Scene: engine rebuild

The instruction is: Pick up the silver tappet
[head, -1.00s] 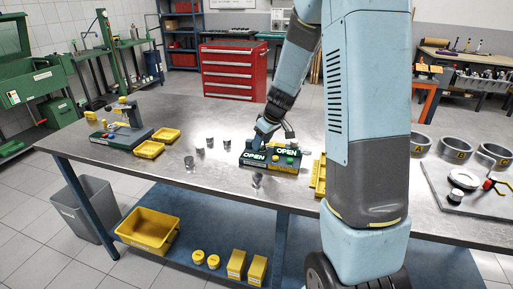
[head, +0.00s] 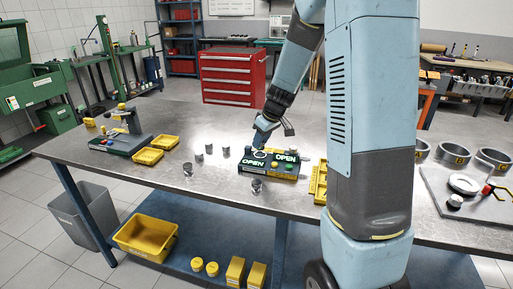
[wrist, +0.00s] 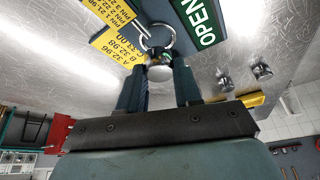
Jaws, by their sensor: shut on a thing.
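The silver tappet (wrist: 160,73) is a small, shiny round part between my fingertips in the wrist view. My gripper (wrist: 158,88) is shut on it. A metal ring (wrist: 143,34) shows just beyond the tappet, beside the green fixture's OPEN sign; I cannot tell whether the tappet touches it. In the head view my gripper (head: 258,150) is over the left part of the green fixture (head: 270,172), which has two lit OPEN signs. The tappet cannot be made out there.
Small metal parts stand left of the fixture (head: 187,170) and in front of it (head: 257,186). Yellow trays (head: 148,156) lie farther left. A yellow rack (head: 319,182) stands to the right. Large metal rings (head: 453,155) are at the far right. Bare bench lies between.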

